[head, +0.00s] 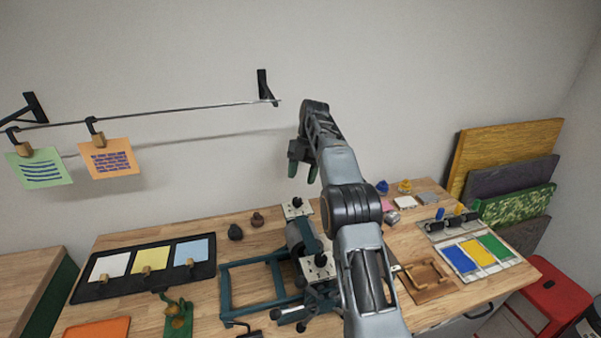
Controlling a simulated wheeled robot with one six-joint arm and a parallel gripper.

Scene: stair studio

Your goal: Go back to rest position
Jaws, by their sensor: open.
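My gripper (303,171) is raised in front of the wall, above the back of the wooden workbench (225,223). Its dark green fingers point downward and stand apart, with nothing between them. My arm reaches up from the bottom of the head view and hides part of the bench. A dark green press with a grey roller (299,239) stands on the bench below the gripper, and the gripper is well clear of it.
A wire (190,108) with a green card (40,169) and an orange card (107,159) spans the wall at left. A black tray (92,290) holds three sheets. Ink pads (461,259) lie at right, near leaning boards (505,150) and a red stool (553,300).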

